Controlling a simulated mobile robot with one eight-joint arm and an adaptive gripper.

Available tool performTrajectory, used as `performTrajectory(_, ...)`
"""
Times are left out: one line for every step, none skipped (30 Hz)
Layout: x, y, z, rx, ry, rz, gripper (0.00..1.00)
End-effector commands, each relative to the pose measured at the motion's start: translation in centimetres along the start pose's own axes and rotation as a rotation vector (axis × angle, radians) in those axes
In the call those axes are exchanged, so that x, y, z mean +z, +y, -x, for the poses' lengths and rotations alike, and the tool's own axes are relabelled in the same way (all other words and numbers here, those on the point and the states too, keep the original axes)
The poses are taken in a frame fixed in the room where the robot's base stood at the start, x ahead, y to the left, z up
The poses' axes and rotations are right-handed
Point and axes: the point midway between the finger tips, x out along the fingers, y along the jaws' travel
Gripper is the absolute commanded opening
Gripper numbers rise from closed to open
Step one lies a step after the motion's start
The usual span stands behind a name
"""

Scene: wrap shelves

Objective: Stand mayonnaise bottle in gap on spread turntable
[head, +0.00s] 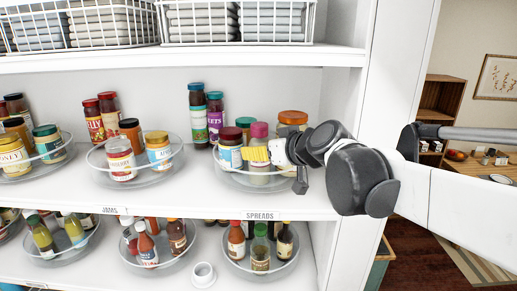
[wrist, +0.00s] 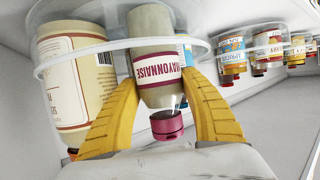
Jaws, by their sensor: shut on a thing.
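The mayonnaise bottle (head: 259,131) has a pink cap and a pale body. It stands upright within the clear rim of the turntable (head: 236,181) above the SPREADS label; whether its base touches the turntable floor cannot be told. My gripper (head: 256,154) has yellow fingers shut around the bottle. In the wrist view, which looks upside down, the bottle (wrist: 158,75) shows its MAYONNAISE label between the fingers of my gripper (wrist: 165,90), cap downward in the picture. The turntable rim (wrist: 85,58) passes close to the fingers.
A jar with a dark red lid (head: 231,134) is left of the bottle, and an orange-lidded jar (head: 292,118) is behind right. Tall jars (head: 215,118) stand behind left. Another turntable (head: 108,172) is further left. The shelf's side post (head: 385,80) is at right.

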Motion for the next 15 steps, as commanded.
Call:
performTrajectory(0.10, 0.01, -0.06, 0.000, 0.000, 0.000, 0.10)
performTrajectory(0.21, 0.01, -0.10, 0.000, 0.000, 0.000, 0.10)
performTrajectory(0.31, 0.00, -0.14, 0.000, 0.000, 0.000, 0.54)
performTrajectory(0.25, 0.01, -0.12, 0.000, 0.000, 0.000, 0.60)
performTrajectory(0.23, 0.01, -0.11, 0.000, 0.000, 0.000, 0.60)
performTrajectory(0.22, 0.01, -0.11, 0.000, 0.000, 0.000, 0.60)
performTrajectory(0.21, 0.01, -0.10, 0.000, 0.000, 0.000, 0.60)
performTrajectory(0.21, 0.01, -0.10, 0.000, 0.000, 0.000, 0.60)
performTrajectory(0.20, 0.00, -0.10, 0.000, 0.000, 0.000, 0.60)
performTrajectory(0.20, 0.00, -0.09, 0.000, 0.000, 0.000, 0.60)
performTrajectory(0.20, 0.00, -0.09, 0.000, 0.000, 0.000, 0.60)
performTrajectory(0.17, 0.00, -0.08, 0.000, 0.000, 0.000, 0.60)
performTrajectory(0.10, 0.00, -0.05, 0.000, 0.000, 0.000, 0.60)
performTrajectory(-0.04, 0.00, 0.01, 0.000, 0.000, 0.000, 0.60)
performTrajectory(-0.14, 0.01, 0.21, 0.001, 0.000, 0.000, 0.60)
